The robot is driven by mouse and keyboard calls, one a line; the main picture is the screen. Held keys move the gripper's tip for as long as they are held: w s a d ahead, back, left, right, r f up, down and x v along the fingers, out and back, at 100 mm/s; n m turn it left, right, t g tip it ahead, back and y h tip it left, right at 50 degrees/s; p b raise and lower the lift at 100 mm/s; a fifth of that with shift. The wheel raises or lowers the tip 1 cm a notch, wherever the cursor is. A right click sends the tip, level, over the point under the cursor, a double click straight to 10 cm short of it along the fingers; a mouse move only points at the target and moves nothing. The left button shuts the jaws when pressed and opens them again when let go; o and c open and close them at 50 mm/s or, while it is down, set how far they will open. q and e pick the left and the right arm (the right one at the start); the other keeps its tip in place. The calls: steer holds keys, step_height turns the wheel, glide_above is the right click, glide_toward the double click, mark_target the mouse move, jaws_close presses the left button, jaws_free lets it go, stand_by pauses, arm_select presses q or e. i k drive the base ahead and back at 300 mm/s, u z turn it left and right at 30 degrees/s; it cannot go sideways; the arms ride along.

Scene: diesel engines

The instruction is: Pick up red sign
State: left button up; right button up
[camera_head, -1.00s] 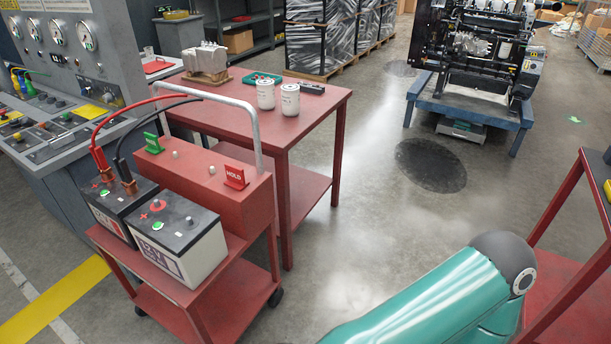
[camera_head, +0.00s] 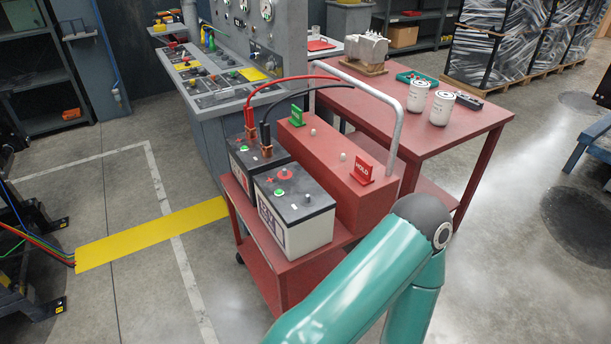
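The red sign (camera_head: 362,173), marked HOLD, stands upright at the right end of the red box (camera_head: 338,178) on top of the red cart (camera_head: 262,262). A teal arm link of mine crosses the lower right of the view, and its dark joint is in front of the cart, just below and right of the sign in the picture. Neither of my grippers shows in the view. A green sign (camera_head: 296,115) stands at the far left end of the same box.
Two batteries (camera_head: 292,205) with red and black cables sit on the cart's left side. A grey metal handle (camera_head: 398,128) rises behind the sign. A red table (camera_head: 455,135) with white canisters (camera_head: 441,107) stands behind.

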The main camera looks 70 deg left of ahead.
mark_target(362, 173)
steer(key=u, duration=0.8)
steer(key=i, duration=0.95)
steer(key=u, duration=2.35)
steer(key=k, duration=0.6)
steer(key=u, duration=0.1)
steer(key=i, duration=0.5)
steer(key=u, duration=0.05)
